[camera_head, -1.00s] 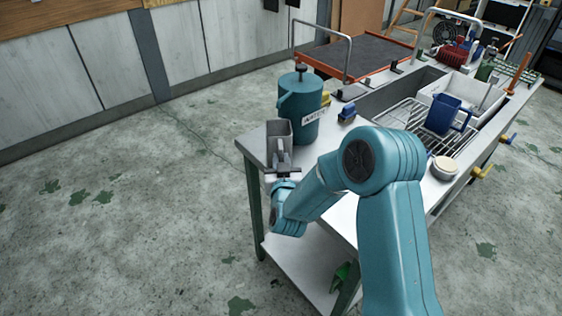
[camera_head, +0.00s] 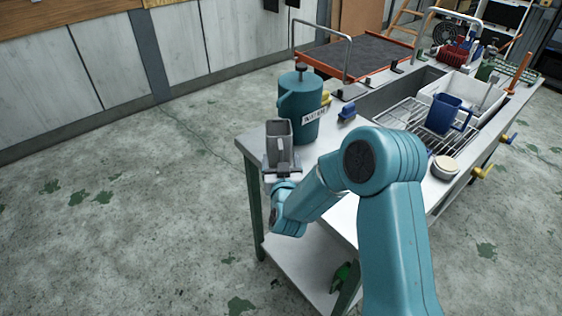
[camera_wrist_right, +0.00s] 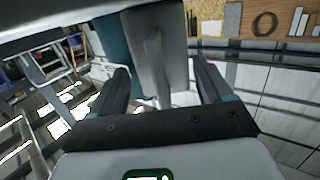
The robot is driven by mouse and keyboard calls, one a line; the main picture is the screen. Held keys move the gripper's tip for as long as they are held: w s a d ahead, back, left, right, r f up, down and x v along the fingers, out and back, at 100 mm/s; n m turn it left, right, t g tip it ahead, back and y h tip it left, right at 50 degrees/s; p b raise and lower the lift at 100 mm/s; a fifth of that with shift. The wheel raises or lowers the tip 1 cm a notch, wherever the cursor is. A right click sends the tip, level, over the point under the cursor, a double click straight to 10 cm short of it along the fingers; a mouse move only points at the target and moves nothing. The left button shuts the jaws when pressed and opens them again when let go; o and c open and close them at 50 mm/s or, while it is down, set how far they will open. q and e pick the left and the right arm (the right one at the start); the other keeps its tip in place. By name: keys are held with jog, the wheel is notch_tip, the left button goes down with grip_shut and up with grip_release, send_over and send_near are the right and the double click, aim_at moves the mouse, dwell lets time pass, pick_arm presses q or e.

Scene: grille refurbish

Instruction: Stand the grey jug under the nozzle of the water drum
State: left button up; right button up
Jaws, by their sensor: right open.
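The grey jug (camera_head: 279,136) stands upright at the left end of the bench, close beside the teal water drum (camera_head: 299,105). The drum's nozzle is not visible, so I cannot tell whether the jug is exactly beneath it. My right gripper (camera_head: 283,174) is at the jug's near side. In the right wrist view, its two fingers are spread, with the jug's handle side (camera_wrist_right: 156,60) between and beyond them, and gaps show on both sides. Part of the teal drum (camera_wrist_right: 113,45) shows behind the jug there. My left gripper is not in view.
A blue jug (camera_head: 446,114) stands on the wire rack (camera_head: 398,118) by a white basin (camera_head: 482,100). A round pale tub (camera_head: 445,166) sits at the bench's front edge. Small yellow and blue items lie beside the drum. The floor at left is clear.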

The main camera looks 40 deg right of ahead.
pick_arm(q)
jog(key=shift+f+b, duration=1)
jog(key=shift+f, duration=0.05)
pick_arm(e)
jog(key=v, duration=0.7)
